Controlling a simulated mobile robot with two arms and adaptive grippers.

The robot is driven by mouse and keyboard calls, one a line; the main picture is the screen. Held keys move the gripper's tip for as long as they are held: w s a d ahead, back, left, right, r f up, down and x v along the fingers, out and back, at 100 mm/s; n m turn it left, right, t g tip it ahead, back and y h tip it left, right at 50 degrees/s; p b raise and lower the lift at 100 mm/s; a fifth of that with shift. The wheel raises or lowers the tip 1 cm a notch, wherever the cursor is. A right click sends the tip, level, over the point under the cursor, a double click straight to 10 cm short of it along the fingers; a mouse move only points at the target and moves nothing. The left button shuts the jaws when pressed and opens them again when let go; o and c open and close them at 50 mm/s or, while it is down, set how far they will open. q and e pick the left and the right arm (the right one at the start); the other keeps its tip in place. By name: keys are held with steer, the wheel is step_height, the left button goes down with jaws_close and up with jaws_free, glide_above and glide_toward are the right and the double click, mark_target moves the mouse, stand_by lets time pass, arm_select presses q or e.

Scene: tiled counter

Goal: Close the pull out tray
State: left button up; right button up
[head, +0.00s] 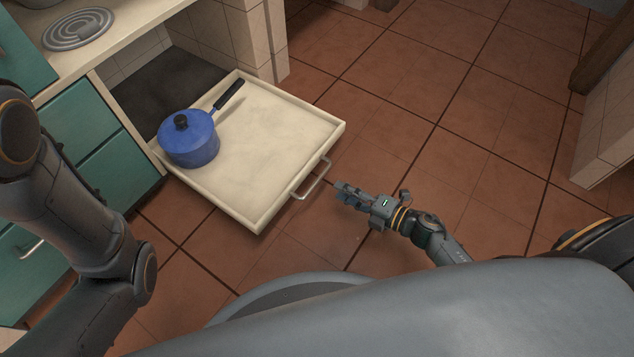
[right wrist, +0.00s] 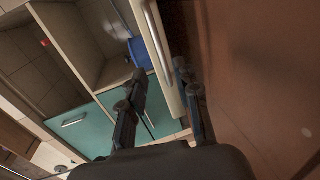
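The pull-out tray (head: 270,130) is cream with a low rim and stands out from the cabinet over the tiled floor. A metal bar handle (head: 312,180) is on its front face. A blue lidded saucepan (head: 193,150) stands on it near the left edge. My right gripper (head: 345,192) is just in front of the handle, apart from it in the head view. In the right wrist view the gripper (right wrist: 162,76) has its fingers apart with nothing clearly held. The tray's pale front edge (right wrist: 160,45) shows beyond and between them. My left gripper is out of view.
Green drawers (head: 88,130) lie left of the tray. The dark opening (head: 165,85) is behind it, with a tiled wall (head: 262,40) alongside. Open terracotta floor (head: 430,110) lies to the right. A counter with a coiled burner (head: 78,28) is at upper left.

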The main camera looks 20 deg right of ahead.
mark_target(317, 179)
steer(key=b+x, duration=0.3)
steer(key=x, duration=0.5)
steer(key=shift+f, duration=0.15)
steer(key=shift+w+a, duration=0.25)
steer(key=shift+w, duration=0.1)
jaws_close()
